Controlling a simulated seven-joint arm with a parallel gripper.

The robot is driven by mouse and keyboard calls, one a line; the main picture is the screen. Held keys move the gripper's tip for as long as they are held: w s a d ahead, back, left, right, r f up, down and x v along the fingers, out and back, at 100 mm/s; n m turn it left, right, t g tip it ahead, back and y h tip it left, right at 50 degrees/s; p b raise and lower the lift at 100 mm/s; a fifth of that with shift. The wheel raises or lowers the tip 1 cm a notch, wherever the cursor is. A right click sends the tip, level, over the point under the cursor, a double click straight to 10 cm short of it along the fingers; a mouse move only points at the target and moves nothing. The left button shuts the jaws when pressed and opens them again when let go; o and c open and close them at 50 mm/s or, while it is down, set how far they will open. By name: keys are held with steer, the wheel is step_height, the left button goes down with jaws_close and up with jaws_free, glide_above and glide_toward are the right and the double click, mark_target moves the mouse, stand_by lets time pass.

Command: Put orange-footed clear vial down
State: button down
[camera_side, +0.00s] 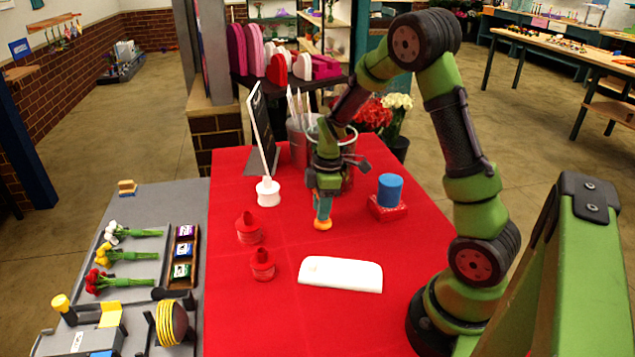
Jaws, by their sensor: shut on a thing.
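The orange-footed clear vial (322,222) is upright below my gripper, over the middle of the red table (320,317). Its orange foot shows at the bottom, with a bluish, see-through body above it. My gripper (323,193) points down and is shut on the upper part of the vial, hiding its top. The foot is at or very close to the table surface; I cannot tell if it touches.
A blue cylinder (390,189) on a red base stands to the right. A white bottle (268,192) and red bottles (249,229) (262,266) stand left. A white slab (340,274) lies in front. Metal buckets (301,142) and a framed board (262,130) stand behind.

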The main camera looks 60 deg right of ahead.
steer(key=shift+f, duration=0.2)
steer(key=shift+f, duration=0.1)
steer(key=c, duration=0.8)
jaws_free()
steer(key=r, duration=0.8)
steer(key=s+r, duration=0.1)
steer(key=r, duration=0.3)
steer(key=shift+d+r, duration=0.1)
steer(key=shift+d, duration=0.3)
steer(key=s+a+r+m+t, duration=0.2)
steer(key=s+a+r+m, duration=0.1)
steer(key=a+m, duration=0.1)
steer(key=s+a+r+m+t, duration=0.2)
steer(key=s+a+r+m, duration=0.1)
steer(key=a, duration=0.4)
steer(key=s+a+r+m+t+y, duration=0.1)
steer(key=s+a+r+m+t, duration=0.1)
steer(key=s+a+m, duration=0.3)
steer(key=shift+s+a+r+m, duration=0.25)
steer(key=shift+a+r+m, duration=0.15)
steer(key=shift+a+m, duration=0.1)
